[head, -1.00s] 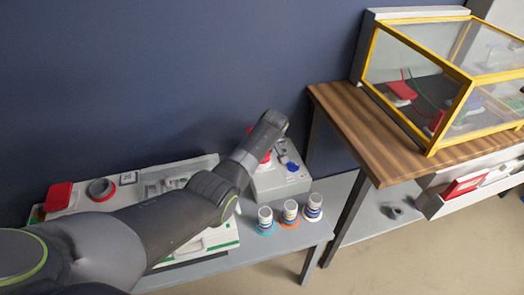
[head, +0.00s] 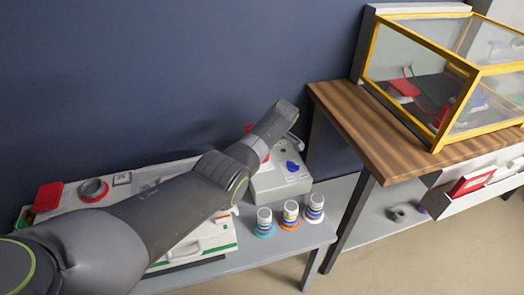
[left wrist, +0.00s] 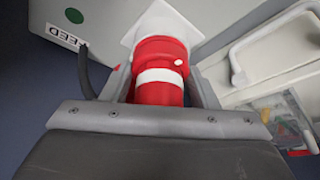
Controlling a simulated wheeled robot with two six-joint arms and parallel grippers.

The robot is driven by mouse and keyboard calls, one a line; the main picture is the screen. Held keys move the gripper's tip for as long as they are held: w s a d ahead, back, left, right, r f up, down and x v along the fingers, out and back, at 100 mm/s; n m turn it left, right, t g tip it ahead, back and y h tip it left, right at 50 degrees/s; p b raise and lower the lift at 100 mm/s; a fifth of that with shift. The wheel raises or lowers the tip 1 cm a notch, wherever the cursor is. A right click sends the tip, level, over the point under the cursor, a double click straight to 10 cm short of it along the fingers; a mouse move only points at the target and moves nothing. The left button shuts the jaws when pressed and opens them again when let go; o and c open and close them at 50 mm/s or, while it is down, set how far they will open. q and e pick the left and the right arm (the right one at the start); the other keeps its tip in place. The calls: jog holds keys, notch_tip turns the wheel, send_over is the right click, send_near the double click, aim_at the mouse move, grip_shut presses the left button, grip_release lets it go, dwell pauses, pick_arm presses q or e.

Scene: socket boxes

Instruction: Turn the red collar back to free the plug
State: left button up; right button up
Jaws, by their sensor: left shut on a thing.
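In the left wrist view, a red collar (left wrist: 160,50) with a small white dot sits against a square white plate on the grey box (left wrist: 105,25). A red plug body (left wrist: 158,95) with a white band (left wrist: 160,76) continues from it towards my wrist. My left gripper (left wrist: 160,70) is shut on the red collar, one finger on each side; its exact contact is partly hidden. In the head view, my arm covers most of the collar, and only a little red shows beside it. The grey socket box (head: 285,182) has a blue knob (head: 292,165). My right gripper is not in view.
Several banded bottles, such as the one on the orange ring (head: 290,215), stand in front of the box. A white panel with a red-ringed socket (head: 94,190) lies left. A wooden table (head: 350,115) with a yellow-framed case (head: 440,65) stands right.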

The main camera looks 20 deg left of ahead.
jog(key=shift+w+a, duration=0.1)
pick_arm(q)
jog(key=o, duration=0.7)
jog(key=shift+c, duration=0.2)
jog(key=o, duration=0.3)
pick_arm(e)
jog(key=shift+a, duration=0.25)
pick_arm(q)
jog(key=shift+o, duration=0.2)
jog(key=shift+d+r, duration=0.1)
jog(key=shift+r, duration=0.15)
jog(key=p+v, duration=0.3)
jog(key=v, duration=1.4)
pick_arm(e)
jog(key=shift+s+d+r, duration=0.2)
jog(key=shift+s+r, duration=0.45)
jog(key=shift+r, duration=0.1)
pick_arm(q)
jog(key=shift+f, duration=0.1)
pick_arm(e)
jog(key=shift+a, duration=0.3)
